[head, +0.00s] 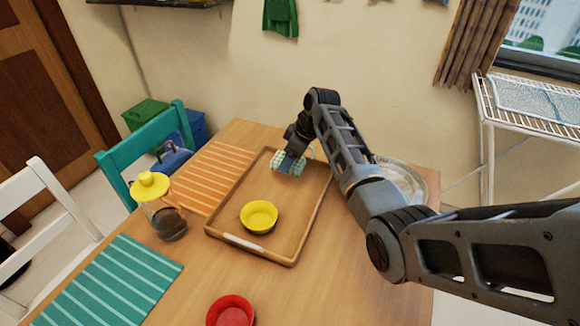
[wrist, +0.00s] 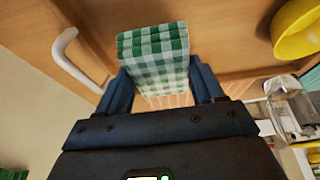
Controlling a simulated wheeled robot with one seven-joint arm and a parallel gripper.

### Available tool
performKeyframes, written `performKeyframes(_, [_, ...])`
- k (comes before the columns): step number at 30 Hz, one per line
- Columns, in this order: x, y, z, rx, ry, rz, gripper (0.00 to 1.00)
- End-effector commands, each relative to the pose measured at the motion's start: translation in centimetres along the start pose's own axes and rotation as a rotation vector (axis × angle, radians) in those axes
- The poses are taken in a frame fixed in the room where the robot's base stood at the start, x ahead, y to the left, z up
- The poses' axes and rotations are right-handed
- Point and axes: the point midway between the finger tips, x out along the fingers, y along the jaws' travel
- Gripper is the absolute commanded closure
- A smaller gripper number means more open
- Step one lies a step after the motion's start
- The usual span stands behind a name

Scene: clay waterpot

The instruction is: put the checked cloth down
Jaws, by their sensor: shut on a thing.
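The checked cloth (head: 288,163) is green and white and folded into a block. In the head view it is at the far end of the wooden tray (head: 221,206). My gripper (wrist: 160,85) is shut on the cloth (wrist: 153,50), with one blue finger on each side of it. In the head view my gripper (head: 289,160) reaches down over the far part of the tray. I cannot tell whether the cloth touches the tray.
A yellow bowl (head: 259,216) sits in the near part of the tray. A glass jug with a yellow lid (head: 150,186) stands to the left. An orange striped mat (head: 212,177), a teal striped mat (head: 112,284) and a red bowl (head: 231,313) are on the table (head: 330,280).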

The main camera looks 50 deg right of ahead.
Motion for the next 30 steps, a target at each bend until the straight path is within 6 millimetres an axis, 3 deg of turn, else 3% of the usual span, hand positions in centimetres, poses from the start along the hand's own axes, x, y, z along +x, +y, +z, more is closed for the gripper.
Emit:
performKeyframes(10, [3.5, -0.1, 1.3, 0.001, -0.002, -0.001, 0.57])
performKeyframes(21, [4.0, 0.0, 1.5, 0.000, 0.000, 0.001, 0.57])
performKeyframes(22, [4.0, 0.0, 1.5, 0.000, 0.000, 0.001, 0.31])
performKeyframes(30, [3.9, 0.0, 1.5, 0.000, 0.000, 0.001, 0.07])
